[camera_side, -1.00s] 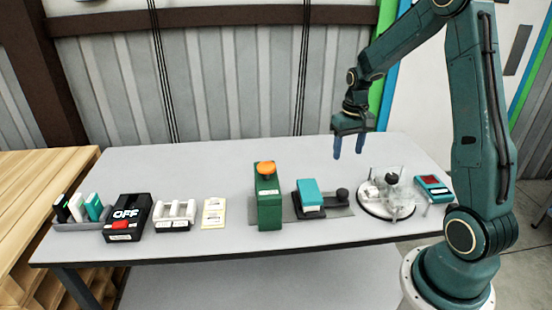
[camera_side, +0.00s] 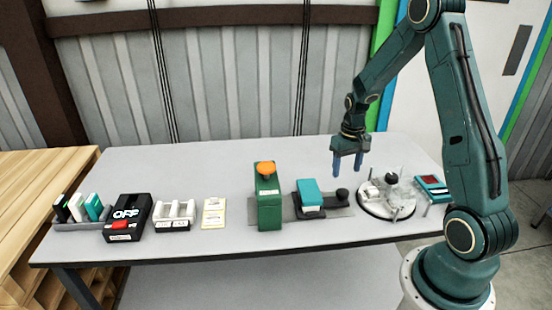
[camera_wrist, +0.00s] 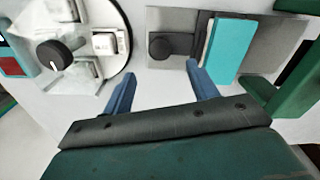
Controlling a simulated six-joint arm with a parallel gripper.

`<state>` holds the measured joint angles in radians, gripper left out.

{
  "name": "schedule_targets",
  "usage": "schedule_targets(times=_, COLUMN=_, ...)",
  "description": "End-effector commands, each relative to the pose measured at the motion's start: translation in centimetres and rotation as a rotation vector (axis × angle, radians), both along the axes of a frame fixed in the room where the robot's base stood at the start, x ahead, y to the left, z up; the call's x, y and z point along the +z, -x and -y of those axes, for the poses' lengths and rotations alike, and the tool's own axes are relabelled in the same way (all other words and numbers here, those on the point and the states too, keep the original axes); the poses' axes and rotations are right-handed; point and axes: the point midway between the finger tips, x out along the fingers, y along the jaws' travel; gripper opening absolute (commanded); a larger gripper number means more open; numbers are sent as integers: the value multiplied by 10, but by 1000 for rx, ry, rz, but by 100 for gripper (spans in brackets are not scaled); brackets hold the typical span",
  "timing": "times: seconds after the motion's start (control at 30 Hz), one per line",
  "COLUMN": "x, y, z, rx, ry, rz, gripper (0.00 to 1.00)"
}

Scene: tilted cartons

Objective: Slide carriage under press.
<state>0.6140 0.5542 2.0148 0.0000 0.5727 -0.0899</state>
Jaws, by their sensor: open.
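The carriage (camera_side: 323,213) is a dark sled with a round black knob (camera_side: 343,194) at its right end. A teal block (camera_side: 310,192) rests on it. It sits on a flat grey rail plate (camera_side: 345,211), just right of the green press (camera_side: 269,205) with its orange top button. In the wrist view, the knob (camera_wrist: 161,47) and the teal block (camera_wrist: 231,50) show beyond the fingers, with part of the green press (camera_wrist: 284,98) at right. My gripper (camera_side: 347,167) is open and empty, pointing down above and behind the knob, not touching it.
A round clear-topped device (camera_side: 386,207) with a black knob stands right of the carriage, and a teal-and-red meter (camera_side: 433,187) beyond it. Left of the press are a yellow card (camera_side: 214,213), a white rack (camera_side: 175,215), a black OFF box (camera_side: 127,215) and a grey holder (camera_side: 82,222). The back of the table is clear.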

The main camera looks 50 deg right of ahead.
Motion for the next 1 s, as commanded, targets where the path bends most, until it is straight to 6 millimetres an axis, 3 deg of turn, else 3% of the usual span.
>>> schedule_targets(times=0.5, x=-67, y=0, z=0, rx=0, ry=-1, rz=-2, gripper=59)
schedule_targets(times=1.0, x=-81, y=0, z=0, rx=0, ry=1, rz=1, gripper=59)
